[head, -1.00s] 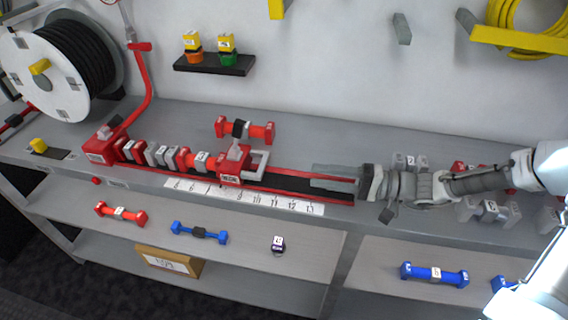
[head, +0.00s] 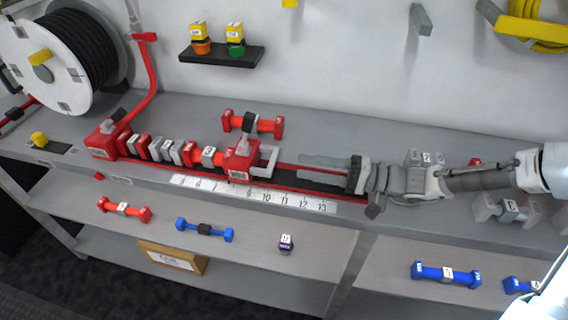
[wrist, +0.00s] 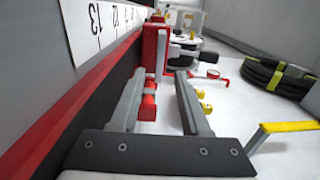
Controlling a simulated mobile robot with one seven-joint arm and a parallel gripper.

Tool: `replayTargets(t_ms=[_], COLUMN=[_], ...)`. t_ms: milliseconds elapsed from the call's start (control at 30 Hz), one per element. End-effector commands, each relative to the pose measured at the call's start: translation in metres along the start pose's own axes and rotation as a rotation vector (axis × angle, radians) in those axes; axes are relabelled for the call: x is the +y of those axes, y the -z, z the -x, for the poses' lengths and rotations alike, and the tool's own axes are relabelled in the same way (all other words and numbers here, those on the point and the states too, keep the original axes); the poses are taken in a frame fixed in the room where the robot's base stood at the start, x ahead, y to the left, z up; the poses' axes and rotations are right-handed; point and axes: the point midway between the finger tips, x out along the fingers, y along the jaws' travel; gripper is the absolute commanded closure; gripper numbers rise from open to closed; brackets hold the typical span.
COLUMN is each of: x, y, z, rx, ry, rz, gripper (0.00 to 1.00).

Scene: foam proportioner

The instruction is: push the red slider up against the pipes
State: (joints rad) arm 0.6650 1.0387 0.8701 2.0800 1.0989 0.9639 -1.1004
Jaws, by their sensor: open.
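The red slider (head: 240,162) sits on the black track of the red rail, with a pale grey handle (head: 269,161) on its right side. The pipes (head: 176,151), a row of red and grey fittings, lie in the rail left of it. The last red piece looks close to the slider; I cannot tell if they touch. My gripper (head: 301,166) is open and empty, a short way right of the handle, fingers pointing left along the rail. In the wrist view my gripper (wrist: 157,75) has its fingers apart, with the red slider (wrist: 151,45) ahead.
A number scale (head: 255,194) runs along the rail's front. A red fitting with a black middle (head: 252,123) lies behind the slider. A red end block (head: 104,139) closes the rail's left end. A hose reel (head: 60,62) stands at the back left.

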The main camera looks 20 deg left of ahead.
Motion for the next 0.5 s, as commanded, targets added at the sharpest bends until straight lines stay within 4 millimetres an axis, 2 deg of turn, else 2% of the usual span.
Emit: replayTargets(t_ms=[33,200,333,500], x=[0.001,0.001,0.001,0.0], y=[-0.001,-0.001,0.0,0.0], z=[-0.011,-0.04,-0.054,-0.061], rx=[-0.005,-0.003,-0.001,0.0], ry=[0.002,0.001,0.001,0.0], rz=[0.0,0.0,0.0,0.0], gripper=[0.54,0.54,0.54,0.54])
